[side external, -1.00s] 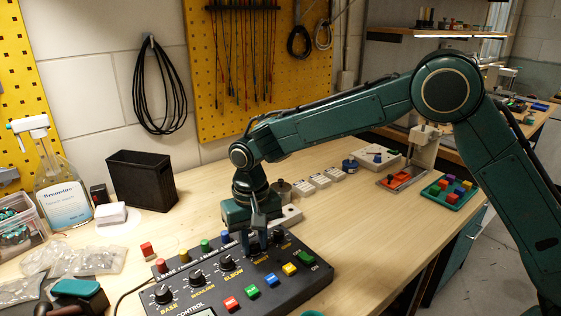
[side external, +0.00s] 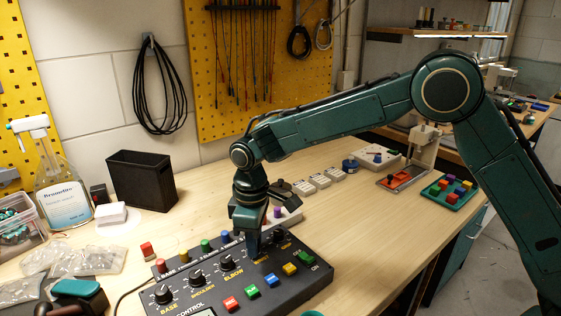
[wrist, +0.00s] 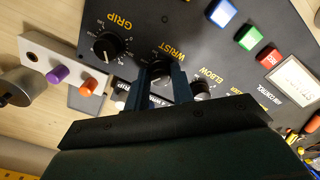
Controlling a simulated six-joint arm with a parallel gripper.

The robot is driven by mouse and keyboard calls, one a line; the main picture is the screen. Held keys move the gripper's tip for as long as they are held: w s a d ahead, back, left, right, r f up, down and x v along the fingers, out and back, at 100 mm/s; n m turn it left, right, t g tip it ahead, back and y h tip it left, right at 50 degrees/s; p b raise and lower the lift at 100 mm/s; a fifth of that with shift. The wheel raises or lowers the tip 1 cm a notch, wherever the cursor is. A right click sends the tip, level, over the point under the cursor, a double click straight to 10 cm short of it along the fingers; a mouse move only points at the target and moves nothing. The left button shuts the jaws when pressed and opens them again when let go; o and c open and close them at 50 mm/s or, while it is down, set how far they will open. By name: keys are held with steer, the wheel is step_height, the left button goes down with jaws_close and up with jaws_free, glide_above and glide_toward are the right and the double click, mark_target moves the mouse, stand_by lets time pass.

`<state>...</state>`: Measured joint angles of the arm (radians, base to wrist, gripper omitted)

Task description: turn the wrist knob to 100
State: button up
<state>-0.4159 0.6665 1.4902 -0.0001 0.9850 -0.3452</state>
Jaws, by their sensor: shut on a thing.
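The dark control box (side external: 275,292) lies on the bench with a row of black knobs. My gripper (side external: 254,250) points straight down over the box and hides the wrist knob in the side view. In the wrist view, the wrist knob (wrist: 161,70) sits between the two fingers of my gripper (wrist: 162,76), beside the yellow WRIST label. The fingers are shut on it. Its pointer and most of its scale are covered, so I cannot read its setting.
The grip knob (wrist: 107,46) and the elbow knob (wrist: 200,88) flank the wrist knob closely. Coloured buttons, such as a yellow one (side external: 290,269), line the box's near side. A small white box with a purple knob (wrist: 57,74) stands behind. Bare bench lies to the right.

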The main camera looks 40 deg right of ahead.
steer(key=shift+n, duration=1.9)
steer(key=o, duration=1)
step_height(320, 180, up, 14)
